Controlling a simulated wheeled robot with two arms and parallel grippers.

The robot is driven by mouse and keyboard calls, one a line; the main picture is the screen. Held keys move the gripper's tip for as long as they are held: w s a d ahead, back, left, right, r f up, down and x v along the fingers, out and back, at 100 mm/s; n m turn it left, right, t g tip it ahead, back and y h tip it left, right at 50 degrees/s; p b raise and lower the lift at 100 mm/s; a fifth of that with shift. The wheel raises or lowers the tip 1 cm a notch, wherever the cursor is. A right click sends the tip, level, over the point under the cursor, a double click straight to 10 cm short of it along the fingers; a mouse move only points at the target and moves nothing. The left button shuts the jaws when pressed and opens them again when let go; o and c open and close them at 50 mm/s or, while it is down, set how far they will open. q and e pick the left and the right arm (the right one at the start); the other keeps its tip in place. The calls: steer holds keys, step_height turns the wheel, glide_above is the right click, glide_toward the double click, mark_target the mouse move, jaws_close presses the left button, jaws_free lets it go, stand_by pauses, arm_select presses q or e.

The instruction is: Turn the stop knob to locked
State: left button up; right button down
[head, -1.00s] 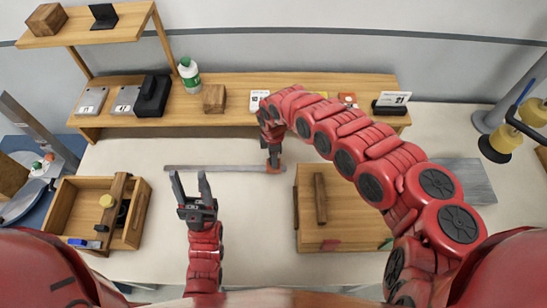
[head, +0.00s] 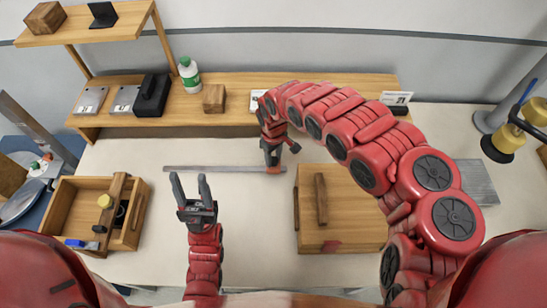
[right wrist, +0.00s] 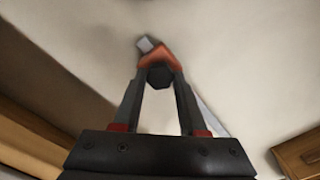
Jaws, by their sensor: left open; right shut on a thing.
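A thin grey rail (head: 215,168) lies on the pale table. An orange stop (head: 274,170) sits at its right end. In the right wrist view the orange stop (right wrist: 157,58) carries a dark, faceted stop knob (right wrist: 160,76) between my fingertips. My right gripper (head: 271,163) reaches down at the rail's right end and is shut on the knob; its fingers also show in the right wrist view (right wrist: 160,82). The knob's locked marking cannot be made out. My left gripper (head: 190,178) is open and empty, in front of the rail's left part.
An open wooden box (head: 70,208) with small items stands at the left. A wooden shelf (head: 235,118) with a bottle (head: 189,75) runs along the back. The table between the box and board is largely clear.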

steer(key=m+b, duration=0.1)
steer(key=m, duration=0.3)
steer(key=shift+m, duration=0.3)
steer(key=shift+w+m+b, duration=0.15)
steer(key=shift+m+b, duration=0.25)
steer(key=shift+m, duration=0.1)
steer(key=shift+r, duration=0.1)
steer(key=shift+c, duration=2.2)
jaws_free()
